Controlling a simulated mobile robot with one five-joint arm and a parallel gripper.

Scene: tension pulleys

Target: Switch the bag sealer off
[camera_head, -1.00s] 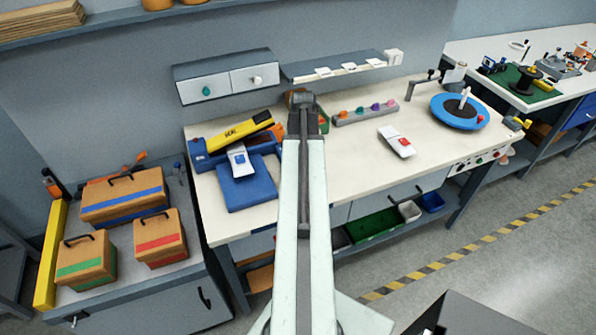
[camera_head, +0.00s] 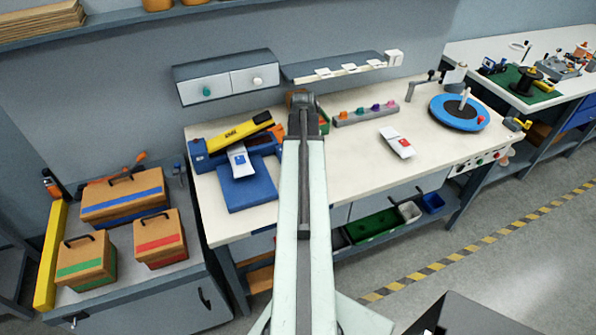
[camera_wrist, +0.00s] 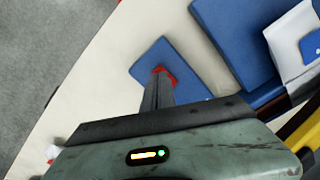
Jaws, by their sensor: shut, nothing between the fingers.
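The bag sealer (camera_head: 248,132) stands at the left of the workbench, a blue base with a yellow arm. A white bag with a blue label (camera_head: 240,160) lies at its front, over a blue plate (camera_head: 247,188). In the wrist view a small blue box (camera_wrist: 190,88) with a red switch (camera_wrist: 170,71) sits left of the blue plate. My arm seems to hide this box in the head view. My gripper (camera_wrist: 159,76) is shut and empty, its tips over the red switch. Contact and the switch's position cannot be told.
A second white bag with a red label (camera_head: 397,142) lies right of my arm. The bench front centre is clear.

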